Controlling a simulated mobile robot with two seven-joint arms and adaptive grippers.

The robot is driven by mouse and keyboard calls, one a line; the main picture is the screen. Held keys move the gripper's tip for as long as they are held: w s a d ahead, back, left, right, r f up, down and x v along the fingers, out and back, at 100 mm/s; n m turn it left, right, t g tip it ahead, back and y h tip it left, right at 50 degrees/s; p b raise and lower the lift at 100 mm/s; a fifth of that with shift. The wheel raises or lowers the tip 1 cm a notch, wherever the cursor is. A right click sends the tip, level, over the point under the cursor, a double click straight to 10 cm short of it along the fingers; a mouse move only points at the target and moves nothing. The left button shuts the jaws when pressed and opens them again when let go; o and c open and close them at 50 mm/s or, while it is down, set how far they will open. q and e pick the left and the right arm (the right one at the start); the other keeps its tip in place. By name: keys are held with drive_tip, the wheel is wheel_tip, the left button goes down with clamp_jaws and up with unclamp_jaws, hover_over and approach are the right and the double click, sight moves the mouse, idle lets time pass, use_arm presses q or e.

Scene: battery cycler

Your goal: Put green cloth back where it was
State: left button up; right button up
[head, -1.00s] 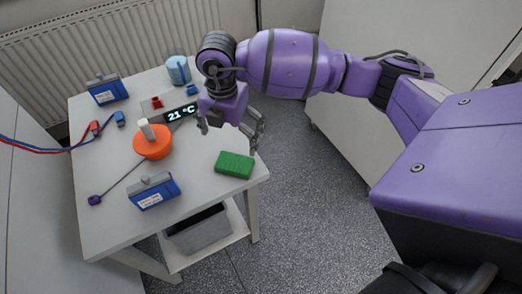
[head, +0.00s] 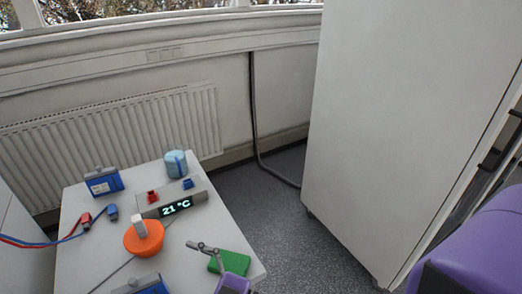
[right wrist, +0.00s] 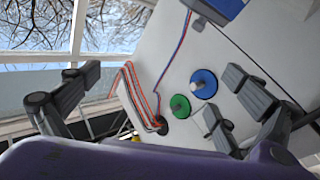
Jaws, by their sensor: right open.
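The green cloth (head: 236,262), a thick folded block, lies on the white table (head: 82,254) near its right edge. My right gripper (head: 206,249) comes up from the bottom of the head view, and a grey finger overlaps the cloth's left part in the picture. I cannot tell whether it touches the cloth. The right wrist view shows the right gripper (right wrist: 150,100) open, its fingers wide apart with nothing between them. The cloth is not in that view. My left gripper is not in view.
The table holds an orange dish (head: 143,243), a display reading 21 °C (head: 176,207), a light-blue roll (head: 175,164) and blue boxes (head: 103,181). Red and blue leads (head: 40,242) run in from the left. A tall white cabinet (head: 385,120) stands at the right. Floor between is clear.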

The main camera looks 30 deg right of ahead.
drive_tip(key=s+d+f+m+h, duration=0.4)
drive_tip(key=d+f+m+h, duration=0.5)
drive_tip(key=d+f, duration=0.35)
drive_tip(key=s+d+f+m+g+h, duration=0.1)
drive_tip(key=s+d+f+g+h, duration=0.1)
drive_tip(key=s+f, duration=0.5)
drive_tip(key=s+d+f+m+g+h, duration=0.2)
drive_tip(key=s+d+f, duration=0.3)
drive_tip(key=s, duration=0.5)
wheel_tip(320, 180, down, 3)
drive_tip(key=shift+r+g+h, duration=0.15)
drive_tip(key=shift+g+h, duration=0.35)
drive_tip(key=shift+g, duration=0.4)
drive_tip(key=shift+s, duration=0.1)
